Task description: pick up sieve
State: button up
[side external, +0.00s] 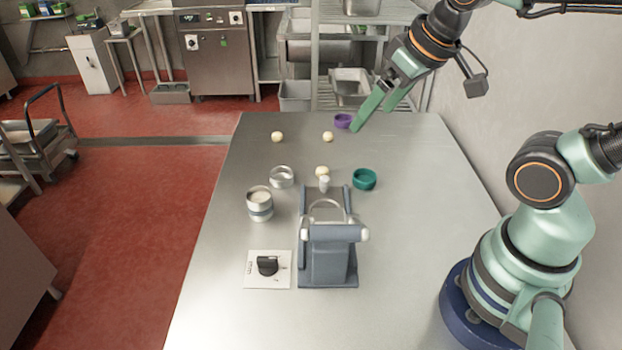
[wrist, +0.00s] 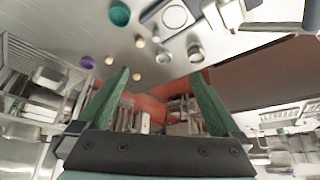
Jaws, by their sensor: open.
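A shallow silver round piece (side external: 281,177), which looks like the sieve, sits on the steel table left of centre; whether it has mesh cannot be told. It also shows in the wrist view (wrist: 164,57). My gripper (side external: 371,118) is open and empty, with green fingers pointing down and left near the table's back right. It is apart from the silver piece, which lies lower left of it in the side view. In the wrist view my fingers (wrist: 160,73) are spread, with nothing between them in contact.
A metal cup with white contents (side external: 259,203) stands close to the silver piece.

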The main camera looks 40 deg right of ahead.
jog(key=w+a+n+g, duration=0.1)
jog(key=w+a+n, duration=0.15)
jog(key=w, duration=0.25)
jog(key=n+g, duration=0.5)
jog(key=n, duration=0.6)
send_over(259, 194)
notch_tip(259, 194, down, 11)
jog(key=f, duration=0.7)
jog(key=shift+s+a+f, duration=0.15)
jog(key=shift+s+a, duration=0.1)
jog(key=shift+a, duration=0.05)
jog(key=shift+w+d+f, duration=0.15)
jog(key=shift+f, duration=1.2)
jog(key=shift+w+d+f, duration=0.1)
jog(key=shift+f, duration=1.2)
jog(key=c, duration=1.5)
jog(key=shift+r, duration=0.1)
